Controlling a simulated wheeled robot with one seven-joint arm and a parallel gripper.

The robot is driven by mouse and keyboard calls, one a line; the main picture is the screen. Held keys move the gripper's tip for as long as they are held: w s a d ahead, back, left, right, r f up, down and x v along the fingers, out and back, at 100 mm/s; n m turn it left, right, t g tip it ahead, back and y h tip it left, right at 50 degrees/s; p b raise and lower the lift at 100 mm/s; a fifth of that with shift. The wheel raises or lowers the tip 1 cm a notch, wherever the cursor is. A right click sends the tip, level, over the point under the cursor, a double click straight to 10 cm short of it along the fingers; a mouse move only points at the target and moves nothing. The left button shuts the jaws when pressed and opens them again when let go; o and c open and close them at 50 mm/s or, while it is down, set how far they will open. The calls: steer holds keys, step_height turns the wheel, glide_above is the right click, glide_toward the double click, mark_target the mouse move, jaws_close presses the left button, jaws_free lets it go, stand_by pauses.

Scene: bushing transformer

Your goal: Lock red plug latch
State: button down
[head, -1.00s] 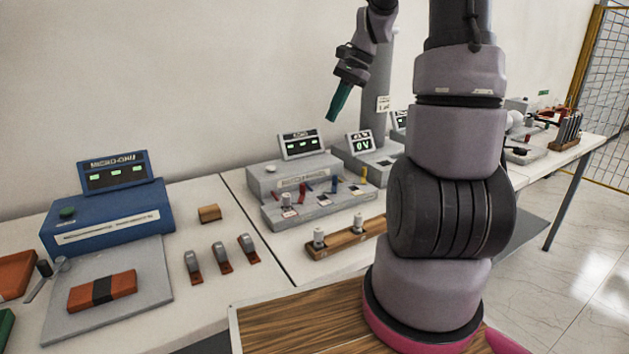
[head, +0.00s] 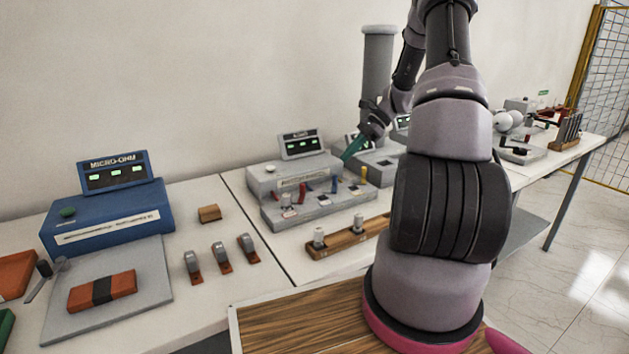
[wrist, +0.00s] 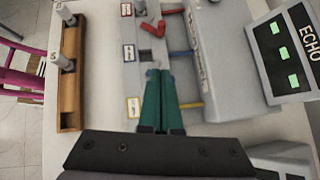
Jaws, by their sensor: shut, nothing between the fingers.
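The red latch (head: 303,187) stands at the left of the sloped front of the grey bench unit (head: 285,184), beside a grey plug (head: 287,199). In the wrist view the red latch (wrist: 154,28) is bent, with one arm lying across the panel, and sits beyond my fingertips. My gripper (head: 346,156) has green fingers, shut and empty, pointing down and left above the right part of the unit. In the wrist view my gripper (wrist: 159,76) appears over the panel near the blue lever. I cannot tell its height above the panel.
A blue lever (head: 334,185) and a yellow lever (head: 363,176) stand right of the red latch. A wooden rack (head: 345,241) with grey plugs lies in front. A display (head: 301,144) rises behind. The blue micro-ohm meter (head: 108,218) stands left.

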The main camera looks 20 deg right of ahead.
steer(key=x, duration=0.9)
steer(key=shift+a+f, duration=0.15)
steer(key=shift+a, duration=0.05)
steer(key=a, duration=0.3)
steer(key=shift+a+f, duration=0.15)
steer(key=shift+a, duration=0.55)
